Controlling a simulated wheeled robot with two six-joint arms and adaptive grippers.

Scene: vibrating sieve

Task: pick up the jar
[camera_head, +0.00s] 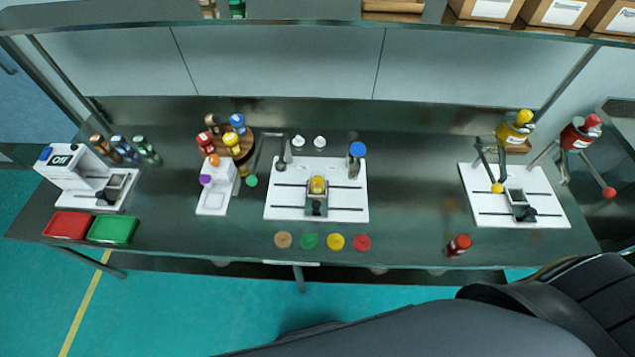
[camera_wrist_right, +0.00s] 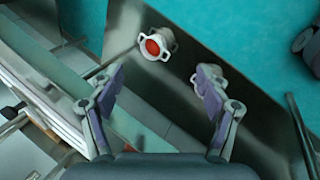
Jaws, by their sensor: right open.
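In the head view, a small jar with a red cap (camera_head: 460,243) is near the table's front edge, right of centre. A yellow jar (camera_head: 514,130) and a larger red jar (camera_head: 578,132) stand at the back right. My right gripper (camera_wrist_right: 158,82) is open and empty in the right wrist view. Beyond its fingers is a pale two-eared object with a red round centre (camera_wrist_right: 154,45). A second pale shape lies partly behind the right finger. I cannot tell whether either is the jar. My left gripper is in neither view.
White plates with fixtures stand at the table's centre (camera_head: 276,205) and right (camera_head: 553,214). Coloured discs (camera_head: 309,241) lie along the front. Red (camera_head: 68,226) and green (camera_head: 114,230) trays are at the left. A shelf (camera_head: 300,27) spans the back. The table is bare between the centre and right plates.

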